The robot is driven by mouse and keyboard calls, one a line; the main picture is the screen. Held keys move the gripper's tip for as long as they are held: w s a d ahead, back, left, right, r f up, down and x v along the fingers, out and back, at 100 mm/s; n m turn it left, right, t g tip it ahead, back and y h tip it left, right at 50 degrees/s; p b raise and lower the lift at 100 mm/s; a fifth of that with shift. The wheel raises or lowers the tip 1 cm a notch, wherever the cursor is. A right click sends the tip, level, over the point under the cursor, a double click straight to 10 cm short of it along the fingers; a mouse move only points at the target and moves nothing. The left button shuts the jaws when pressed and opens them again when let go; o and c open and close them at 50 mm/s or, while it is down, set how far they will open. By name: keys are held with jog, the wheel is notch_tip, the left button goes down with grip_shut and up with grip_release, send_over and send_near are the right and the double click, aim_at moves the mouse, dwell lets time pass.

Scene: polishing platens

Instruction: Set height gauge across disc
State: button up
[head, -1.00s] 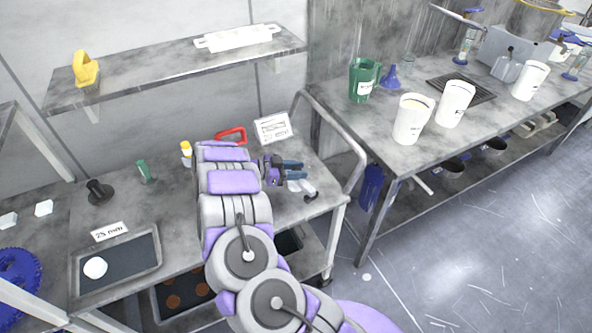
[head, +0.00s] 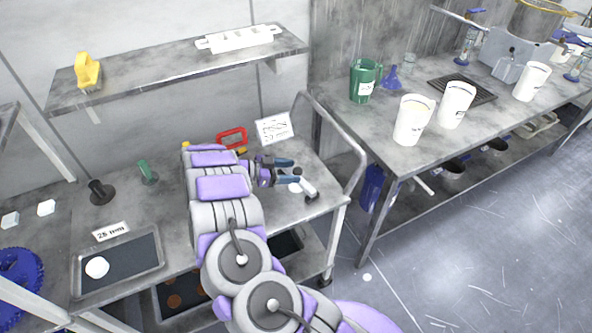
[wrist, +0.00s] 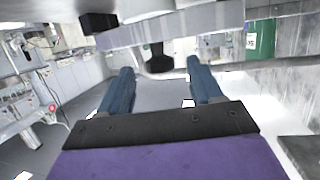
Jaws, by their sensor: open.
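My gripper (head: 287,170) is open and empty above the right end of the left bench. In the wrist view its two blue fingers (wrist: 160,85) stand apart, with a dark block (wrist: 157,57) showing beyond the gap. Just below and right of the fingers in the head view lies a small white piece with a black end (head: 309,189); I cannot tell whether it is the height gauge. A white round disc (head: 97,267) lies in a dark-floored metal tray (head: 160,263) at the left, beside a "25 mm" card (head: 110,231).
A red handle-shaped thing (head: 232,137) and a white card (head: 273,128) stand behind my arm. A green piece (head: 148,172) and a black stand (head: 100,192) are left of it. A trolley-like rail (head: 345,135) bounds the bench's right end. White jugs (head: 411,120) stand on the right bench.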

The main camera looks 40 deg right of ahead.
jog(key=p+v, duration=0.2)
jog(key=v, duration=1.2)
jog(key=shift+a, duration=0.2)
